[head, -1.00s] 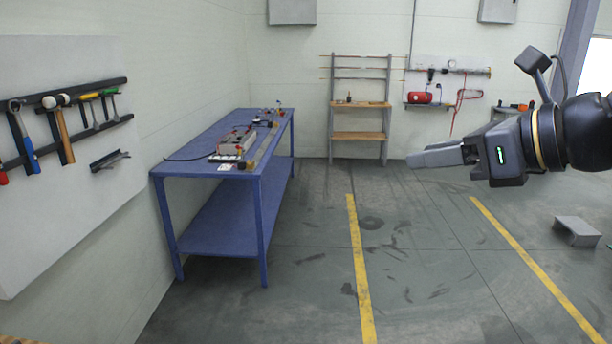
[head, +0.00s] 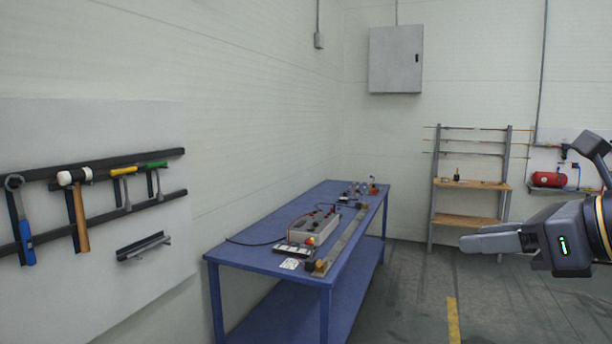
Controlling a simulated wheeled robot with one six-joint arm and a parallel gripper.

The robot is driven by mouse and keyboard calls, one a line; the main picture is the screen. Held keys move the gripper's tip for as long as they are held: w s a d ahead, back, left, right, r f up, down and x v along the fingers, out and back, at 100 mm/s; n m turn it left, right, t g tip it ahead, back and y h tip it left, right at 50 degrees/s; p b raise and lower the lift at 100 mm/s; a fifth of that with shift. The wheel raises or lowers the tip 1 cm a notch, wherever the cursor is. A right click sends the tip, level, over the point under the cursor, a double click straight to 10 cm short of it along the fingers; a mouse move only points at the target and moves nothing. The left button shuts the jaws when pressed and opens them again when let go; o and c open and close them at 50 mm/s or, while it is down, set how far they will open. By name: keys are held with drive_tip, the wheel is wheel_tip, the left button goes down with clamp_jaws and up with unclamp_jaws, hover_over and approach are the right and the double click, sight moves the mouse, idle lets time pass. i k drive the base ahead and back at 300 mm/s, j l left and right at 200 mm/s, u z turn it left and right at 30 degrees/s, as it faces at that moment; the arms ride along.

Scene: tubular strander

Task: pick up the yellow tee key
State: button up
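The yellow tee key (head: 123,171) hangs upright on the tool rack on the wall panel at the left, its yellow crossbar on top and grey shaft below. A similar green-handled tee key (head: 156,165) hangs just right of it. My gripper (head: 468,243) is at the right side of the view, far from the rack, pointing left. Its fingers show side-on and overlap, so whether they are apart is unclear. I see nothing held at the visible tips.
A white-headed mallet (head: 80,220) and a blue-handled wrench (head: 27,240) hang left of the key. A small dark tray (head: 144,246) is fixed below it. A blue workbench (head: 250,257) with equipment stands along the wall. Floor is clear right of the bench.

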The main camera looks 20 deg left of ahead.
sight(128, 205)
drive_tip(key=i+j+u, duration=0.35)
drive_tip(key=i, duration=0.15)
drive_tip(key=i+u, duration=0.3)
drive_tip(key=i, duration=0.25)
drive_tip(key=i+u, duration=0.35)
drive_tip(key=i, duration=0.2)
drive_tip(key=i+j, duration=0.15)
drive_tip(key=j, duration=0.25)
drive_tip(key=i+j, duration=0.15)
drive_tip(key=j, duration=0.25)
drive_tip(key=i+j, duration=0.15)
drive_tip(key=j, duration=0.25)
drive_tip(key=i+j, duration=0.2)
drive_tip(key=j, duration=0.2)
drive_tip(key=i+j, duration=0.15)
drive_tip(key=j, duration=0.25)
